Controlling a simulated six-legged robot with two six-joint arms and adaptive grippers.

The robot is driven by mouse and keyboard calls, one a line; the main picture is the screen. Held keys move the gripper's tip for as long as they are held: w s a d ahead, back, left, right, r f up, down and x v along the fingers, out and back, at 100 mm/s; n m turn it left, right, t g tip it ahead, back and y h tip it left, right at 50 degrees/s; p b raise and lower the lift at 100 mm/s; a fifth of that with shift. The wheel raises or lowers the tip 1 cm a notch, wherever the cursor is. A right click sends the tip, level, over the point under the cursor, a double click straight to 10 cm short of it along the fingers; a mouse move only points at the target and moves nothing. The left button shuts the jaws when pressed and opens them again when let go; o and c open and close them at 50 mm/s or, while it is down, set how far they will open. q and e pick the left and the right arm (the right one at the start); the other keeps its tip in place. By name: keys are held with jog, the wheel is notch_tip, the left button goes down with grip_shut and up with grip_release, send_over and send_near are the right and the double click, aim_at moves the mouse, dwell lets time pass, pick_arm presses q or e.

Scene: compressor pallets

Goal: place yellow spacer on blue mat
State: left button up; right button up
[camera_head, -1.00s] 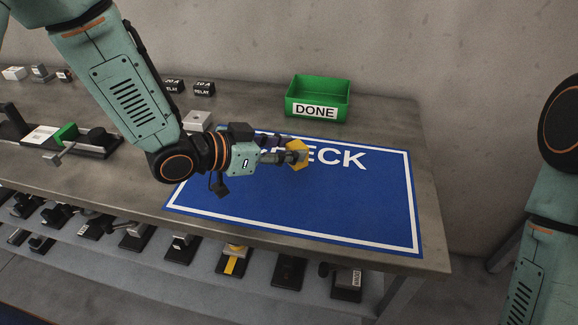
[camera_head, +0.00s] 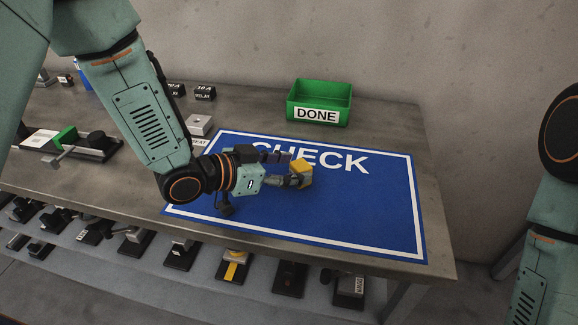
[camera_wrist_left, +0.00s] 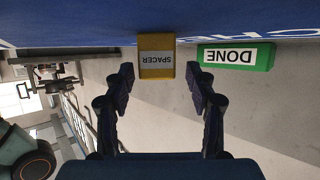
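The yellow spacer (camera_head: 302,165) sits upright on the blue CHECK mat (camera_head: 350,215), just below the lettering. It also shows in the left wrist view (camera_wrist_left: 157,56), with its SPACER label facing the camera upside down and its edge against the blue surface. My left gripper (camera_head: 291,181) is low over the mat, right at the spacer. In the left wrist view its fingers (camera_wrist_left: 160,85) are spread, with a gap between each fingertip and the spacer. My right gripper is out of view; only part of the right arm shows at the right edge.
A green DONE bin (camera_head: 319,102) stands behind the mat. A small grey block (camera_head: 199,125) and relay boxes (camera_head: 204,93) lie to the left. The mat's right half is clear. A lower shelf with several parts runs along the front.

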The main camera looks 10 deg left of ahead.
pick_arm(q)
jog(key=shift+s+r, duration=0.1)
jog(key=shift+r, duration=0.25)
jog(key=p+v, duration=0.1)
jog(key=v, duration=0.3)
jog(key=shift+p+v, duration=0.65)
jog(key=shift+v, duration=0.5)
jog(key=shift+p+v, duration=0.65)
jog(key=shift+v, duration=0.8)
jog(key=p+v, duration=0.2)
jog(key=shift+s+a, duration=0.2)
jog(key=shift+s, duration=0.05)
